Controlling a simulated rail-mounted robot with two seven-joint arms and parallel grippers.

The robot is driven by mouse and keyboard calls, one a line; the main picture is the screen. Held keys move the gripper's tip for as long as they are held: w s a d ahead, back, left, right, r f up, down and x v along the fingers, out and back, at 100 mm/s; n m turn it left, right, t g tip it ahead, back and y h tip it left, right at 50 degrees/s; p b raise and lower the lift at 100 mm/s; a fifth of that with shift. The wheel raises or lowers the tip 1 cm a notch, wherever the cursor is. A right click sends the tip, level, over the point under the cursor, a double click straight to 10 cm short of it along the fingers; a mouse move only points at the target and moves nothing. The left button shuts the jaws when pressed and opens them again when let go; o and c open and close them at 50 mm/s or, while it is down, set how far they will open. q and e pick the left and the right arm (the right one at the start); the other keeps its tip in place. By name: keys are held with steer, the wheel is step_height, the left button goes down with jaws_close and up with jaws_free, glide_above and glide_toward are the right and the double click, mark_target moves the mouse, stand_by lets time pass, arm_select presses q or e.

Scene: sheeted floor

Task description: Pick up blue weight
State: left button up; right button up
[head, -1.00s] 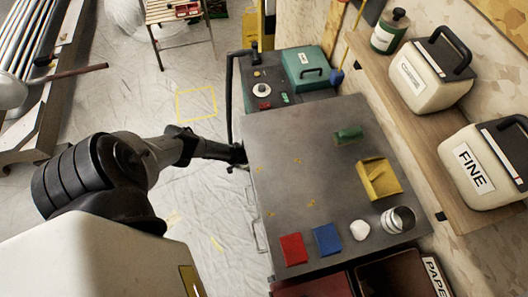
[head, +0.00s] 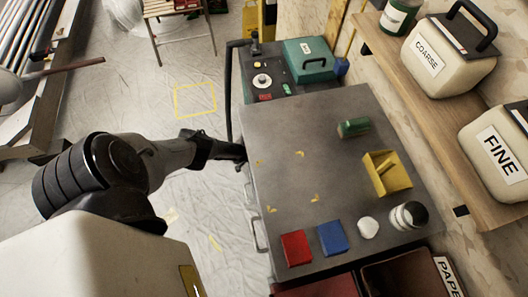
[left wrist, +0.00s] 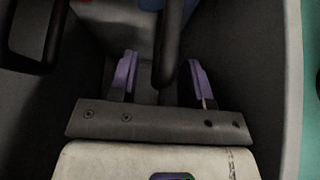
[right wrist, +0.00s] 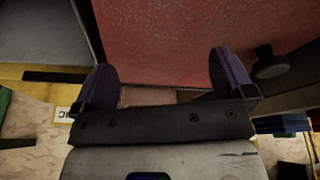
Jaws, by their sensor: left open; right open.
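The blue weight (head: 332,238) is a flat square block near the front edge of the grey cart top (head: 290,130). It lies between a red block (head: 296,248) and a white rounded piece (head: 368,227). My left arm reaches the left side of the cart, well away from the blue weight; its fingertips are hard to make out in the head view. In the left wrist view my left gripper (left wrist: 162,80) is open, with a dark bar showing between its fingers. In the right wrist view my right gripper (right wrist: 168,82) is open and empty, facing a reddish surface (right wrist: 165,40).
A black-topped jar (head: 409,215), a yellow tray (head: 387,174) and a green piece (head: 353,127) stand on the cart's right side. A shelf (head: 425,130) with COARSE and FINE containers runs along the wall. The cart top's left middle is mostly clear.

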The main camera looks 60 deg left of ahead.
arm_select(q)
steer(key=shift+c, duration=0.2)
jaws_close()
stand_by(1.1)
steer(key=shift+r, duration=0.1)
